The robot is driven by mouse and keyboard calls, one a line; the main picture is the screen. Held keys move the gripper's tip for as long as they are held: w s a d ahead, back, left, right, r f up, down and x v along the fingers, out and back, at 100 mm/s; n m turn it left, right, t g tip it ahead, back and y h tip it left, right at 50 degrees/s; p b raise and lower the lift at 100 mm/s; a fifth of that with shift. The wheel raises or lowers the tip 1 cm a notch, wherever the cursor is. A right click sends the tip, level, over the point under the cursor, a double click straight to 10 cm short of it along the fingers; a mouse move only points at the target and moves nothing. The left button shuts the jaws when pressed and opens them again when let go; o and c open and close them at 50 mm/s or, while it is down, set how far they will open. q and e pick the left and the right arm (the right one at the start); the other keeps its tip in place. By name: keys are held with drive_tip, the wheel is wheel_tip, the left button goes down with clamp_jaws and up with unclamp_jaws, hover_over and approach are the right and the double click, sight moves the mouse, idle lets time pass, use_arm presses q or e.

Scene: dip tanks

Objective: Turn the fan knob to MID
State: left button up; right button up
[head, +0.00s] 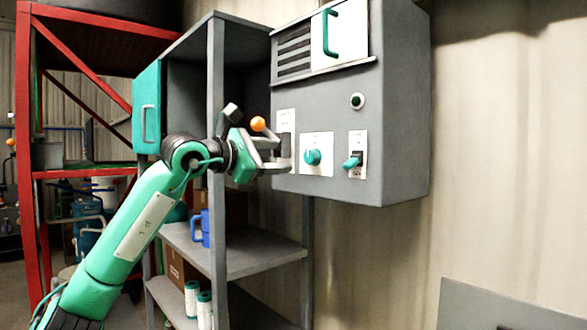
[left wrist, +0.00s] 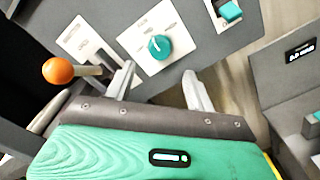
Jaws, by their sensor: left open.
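The teal fan knob (head: 312,157) sits on a white label plate (head: 316,141) on the front of the grey control box (head: 395,120). In the left wrist view the knob (left wrist: 159,47) is beyond the fingertips, with a light pointer mark and labels around it too small to read. My left gripper (head: 285,154) is just left of the knob in the head view, apart from it. In the left wrist view its two fingers (left wrist: 158,80) are spread, with nothing between them. My right gripper is not in view.
A lever with an orange ball (left wrist: 57,71) is left of the knob, close to my left gripper. A teal switch (head: 352,162) is right of the knob. A dark green button (head: 357,101) is above. Grey shelving (head: 217,140) stands at the left.

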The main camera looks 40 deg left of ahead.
use_arm(q)
drive_tip(key=s, duration=0.1)
drive_tip(key=s+b, duration=0.1)
drive_tip(key=s, duration=0.3)
drive_tip(key=shift+s+a+r+b, duration=0.1)
drive_tip(key=shift+s+a+b, duration=0.1)
drive_tip(key=shift+a+b, duration=0.1)
idle(0.4)
